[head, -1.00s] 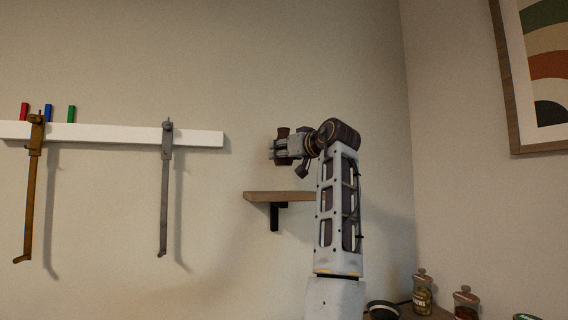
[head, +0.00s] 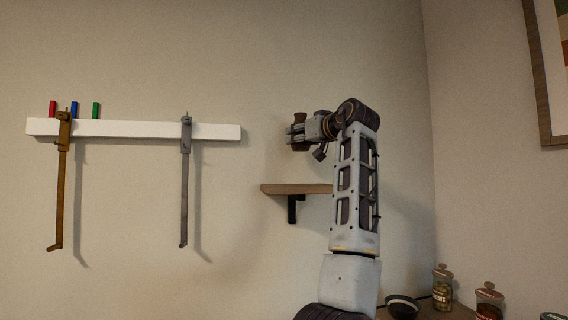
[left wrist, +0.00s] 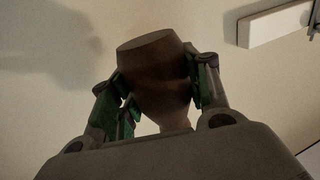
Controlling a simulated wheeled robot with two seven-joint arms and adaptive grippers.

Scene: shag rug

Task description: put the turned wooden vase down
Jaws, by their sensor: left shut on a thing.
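The turned wooden vase (left wrist: 158,75) is dark brown and sits between the fingers of my left gripper (left wrist: 160,90) in the left wrist view. In the head view the vase (head: 299,119) shows small, its top and bottom sticking out past the fingers. My left gripper (head: 300,133) is shut on it and holds it above the small wooden wall shelf (head: 290,189), with a clear gap between. Part of the shelf is hidden behind my arm. My right gripper is not in view.
A white wall rail (head: 215,131) at left carries a brown hanging tool (head: 62,180), a grey one (head: 185,180) and small red, blue and green blocks. Glass jars (head: 441,287) and a dark bowl (head: 402,306) stand at the lower right. The visible shelf top is bare.

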